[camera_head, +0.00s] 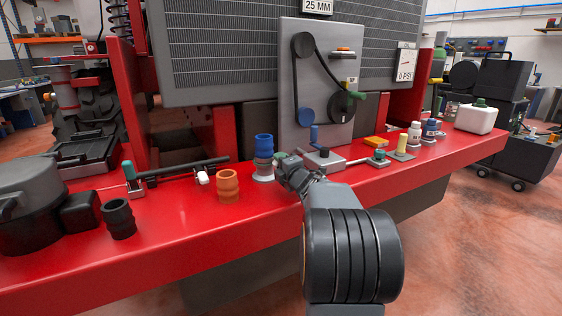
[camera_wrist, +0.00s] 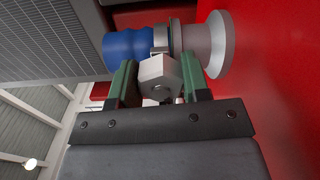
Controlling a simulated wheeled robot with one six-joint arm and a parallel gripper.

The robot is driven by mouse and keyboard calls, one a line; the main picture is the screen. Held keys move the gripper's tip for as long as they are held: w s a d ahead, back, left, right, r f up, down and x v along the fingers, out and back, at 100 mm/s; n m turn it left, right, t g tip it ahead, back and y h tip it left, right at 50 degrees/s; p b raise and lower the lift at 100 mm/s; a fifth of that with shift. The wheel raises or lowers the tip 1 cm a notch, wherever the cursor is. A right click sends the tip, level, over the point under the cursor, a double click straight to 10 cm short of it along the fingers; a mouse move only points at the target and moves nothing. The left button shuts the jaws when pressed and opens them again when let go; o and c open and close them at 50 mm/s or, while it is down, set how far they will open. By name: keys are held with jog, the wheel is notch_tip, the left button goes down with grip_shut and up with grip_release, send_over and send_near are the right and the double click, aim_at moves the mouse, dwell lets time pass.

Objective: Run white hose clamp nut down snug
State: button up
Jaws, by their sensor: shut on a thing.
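A blue ribbed hose (camera_head: 264,144) stands upright on a grey flanged stub (camera_head: 262,171) on the red bench; the hose (camera_wrist: 127,48) and stub (camera_wrist: 203,46) also show in the wrist view. A light clamp band (camera_wrist: 161,38) goes around the joint, with a white six-sided nut (camera_wrist: 158,73) on its side. My gripper (camera_head: 281,157) is at the right of the hose. In the wrist view, the green fingers of my gripper (camera_wrist: 157,79) are shut on the nut, one at each side. How tight the nut is cannot be seen.
An orange ribbed sleeve (camera_head: 228,185) and a black one (camera_head: 118,218) stand left on the red bench (camera_head: 170,225). A grey belt panel (camera_head: 313,45) rises behind my gripper. Small bottles (camera_head: 414,134) and a white jug (camera_head: 476,117) stand to the right.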

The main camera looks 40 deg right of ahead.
jog(key=m+p, duration=0.2)
jog(key=m, duration=0.2)
jog(key=shift+f+m, duration=0.15)
jog(key=shift+m, duration=0.15)
jog(key=shift+f, duration=0.1)
dwell(0.4)
jog(key=o, duration=0.9)
jog(key=shift+o, duration=0.2)
jog(key=shift+s+r, duration=0.15)
jog(key=shift+r, duration=0.05)
jog(key=s+a+p, duration=0.1)
jog(key=s+a, duration=0.1)
jog(key=s, duration=1.1)
jog(key=shift+s, duration=0.3)
jog(key=shift+f, duration=0.1)
